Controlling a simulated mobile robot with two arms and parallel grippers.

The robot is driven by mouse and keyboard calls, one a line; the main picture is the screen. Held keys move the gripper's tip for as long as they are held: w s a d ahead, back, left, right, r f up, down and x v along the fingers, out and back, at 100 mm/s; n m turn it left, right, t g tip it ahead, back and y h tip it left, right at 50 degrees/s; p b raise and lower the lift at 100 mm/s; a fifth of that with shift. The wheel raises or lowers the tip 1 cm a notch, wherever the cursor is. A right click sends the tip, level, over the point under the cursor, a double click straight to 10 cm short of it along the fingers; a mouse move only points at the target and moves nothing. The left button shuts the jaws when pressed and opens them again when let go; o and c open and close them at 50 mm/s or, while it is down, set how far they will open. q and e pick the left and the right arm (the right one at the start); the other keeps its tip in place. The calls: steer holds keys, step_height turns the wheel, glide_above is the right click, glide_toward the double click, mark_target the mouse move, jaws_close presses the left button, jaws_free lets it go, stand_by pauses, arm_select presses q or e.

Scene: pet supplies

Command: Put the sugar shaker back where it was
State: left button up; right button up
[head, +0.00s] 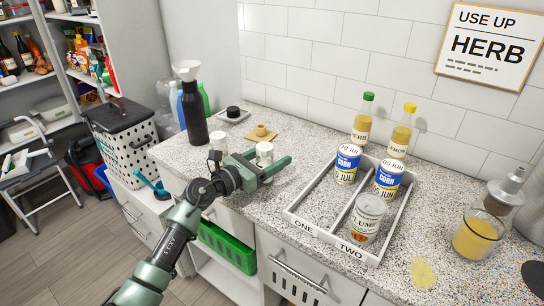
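My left gripper (268,162) reaches over the left part of the speckled counter. Its green fingers stand on both sides of a small white-topped shaker (264,149) and look closed on it. The near finger hides the shaker's lower part, so I cannot tell whether it touches the counter. A second, similar white-topped shaker (217,139) stands just left of the gripper, partly hidden by it. No label is readable on either, so I cannot tell by sight which holds sugar. My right gripper is out of view.
A dark bottle with a funnel (192,110) stands left of the shakers. A wooden piece (262,131) and a white tray with a black item (233,113) lie behind. A divided tray (318,236) with cans and bottles stands right. A glass (477,236) is farther right.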

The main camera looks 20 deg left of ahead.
mark_target(258, 164)
arm_select(q)
steer(key=shift+r, duration=0.15)
steer(key=b+v, duration=0.1)
steer(key=v, duration=0.9)
steer(key=shift+s+a, duration=0.2)
steer(key=shift+s, duration=0.05)
steer(key=shift+s+a, duration=0.35)
steer(key=shift+s, duration=0.25)
